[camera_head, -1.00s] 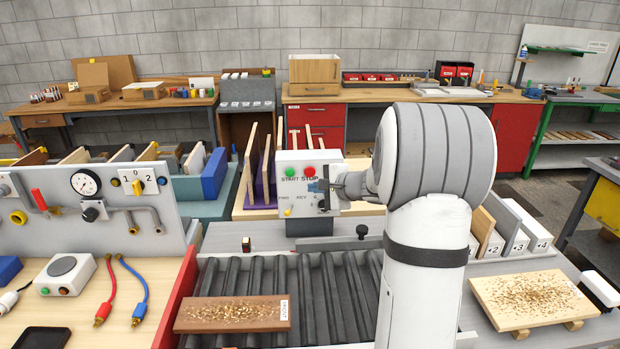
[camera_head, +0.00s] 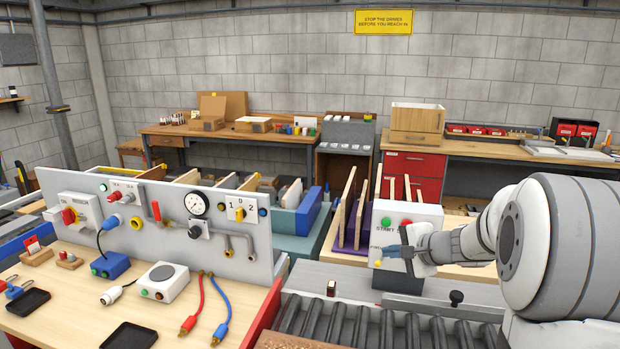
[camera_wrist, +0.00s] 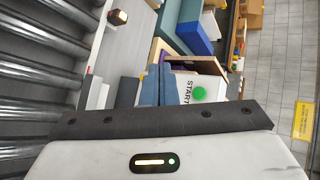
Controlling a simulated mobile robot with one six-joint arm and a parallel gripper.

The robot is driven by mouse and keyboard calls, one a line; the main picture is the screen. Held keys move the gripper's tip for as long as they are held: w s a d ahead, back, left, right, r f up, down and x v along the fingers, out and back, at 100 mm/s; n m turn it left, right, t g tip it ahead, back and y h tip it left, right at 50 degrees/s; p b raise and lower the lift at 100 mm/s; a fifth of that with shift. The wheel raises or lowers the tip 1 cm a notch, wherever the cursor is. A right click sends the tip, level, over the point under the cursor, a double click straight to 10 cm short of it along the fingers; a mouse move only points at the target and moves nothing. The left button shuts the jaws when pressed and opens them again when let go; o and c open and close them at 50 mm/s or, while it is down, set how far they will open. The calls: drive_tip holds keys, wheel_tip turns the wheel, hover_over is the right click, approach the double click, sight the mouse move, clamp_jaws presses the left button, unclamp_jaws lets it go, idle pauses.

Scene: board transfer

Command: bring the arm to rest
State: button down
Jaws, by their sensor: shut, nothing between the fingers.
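My gripper (camera_head: 388,251) is at the right in the head view, in front of the white control box (camera_head: 429,214) with its green START button and red button. Its blue fingertips are together, with nothing seen between them. In the wrist view the closed blue-grey fingers (camera_wrist: 158,86) overlap the box's face beside the green START button (camera_wrist: 199,94). I cannot tell whether they touch the box. My arm reaches in from the right edge and hides part of the box's surroundings.
The roller conveyor (camera_head: 340,322) runs below the box, with a board (camera_head: 285,342) just showing at the bottom edge. A grey panel (camera_head: 262,240) with gauge and valves stands left, behind a wooden worktop (camera_head: 60,310). Upright boards (camera_head: 345,205) stand behind the box.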

drive_tip(key=s+a+n+g+h, duration=0.1)
drive_tip(key=s+a+n+g, duration=0.6)
drive_tip(key=s, duration=1)
drive_tip(key=s+f+n+h, duration=0.2)
drive_tip(key=s+n+h, duration=0.3)
drive_tip(key=s, duration=0.8)
drive_tip(key=shift+n, duration=0.8)
drive_tip(key=shift+f, duration=0.1)
